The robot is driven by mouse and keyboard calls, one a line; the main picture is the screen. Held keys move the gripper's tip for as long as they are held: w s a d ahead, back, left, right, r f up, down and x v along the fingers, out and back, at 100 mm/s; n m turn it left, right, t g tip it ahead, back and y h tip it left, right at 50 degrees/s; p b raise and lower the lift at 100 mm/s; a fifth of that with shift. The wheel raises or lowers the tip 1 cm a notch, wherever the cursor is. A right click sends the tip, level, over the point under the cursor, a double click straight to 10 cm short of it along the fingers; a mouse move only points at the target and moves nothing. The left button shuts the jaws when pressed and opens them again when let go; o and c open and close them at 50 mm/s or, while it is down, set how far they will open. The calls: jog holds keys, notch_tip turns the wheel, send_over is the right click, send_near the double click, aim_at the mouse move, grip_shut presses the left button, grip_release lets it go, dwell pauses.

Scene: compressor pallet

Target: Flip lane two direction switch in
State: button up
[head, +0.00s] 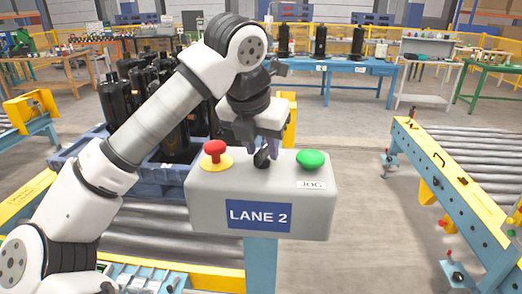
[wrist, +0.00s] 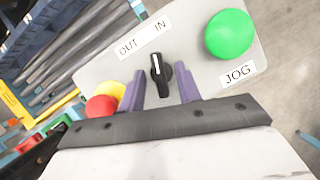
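The lane two control box (head: 262,195) is a grey box with a blue LANE 2 sign on a blue post. Its direction switch is a black knob (wrist: 160,75) with a white line, below the OUT label (wrist: 128,45) and the IN label (wrist: 160,25) in the wrist view. The white line points up, slightly left, between the labels and closer to IN. It also shows in the head view (head: 262,159). My gripper (wrist: 159,70) is open, with one purple finger on each side of the knob and visible gaps. Contact is not seen.
A red mushroom button (head: 215,150) on a yellow base sits left of the switch, and a green JOG button (head: 310,159) sits right. A roller conveyor (head: 470,170) stands at the right. Black compressors (head: 172,110) stand in a blue pallet behind the box.

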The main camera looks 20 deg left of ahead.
jog(key=shift+c, duration=0.3)
grip_shut()
jog(key=shift+a+f+m+h+b, duration=0.1)
jog(key=shift+m+h+b, duration=0.35)
jog(key=shift+m, duration=0.55)
jog(key=shift+m+h, duration=0.55)
jog(key=shift+m, duration=1.15)
jog(key=shift+o, duration=0.3)
grip_release()
jog(key=shift+g, duration=0.3)
jog(key=shift+a+r, duration=0.1)
jog(key=shift+r, duration=0.1)
jog(key=b+v, duration=0.1)
jog(key=v, duration=1.2)
jog(key=shift+r, duration=0.25)
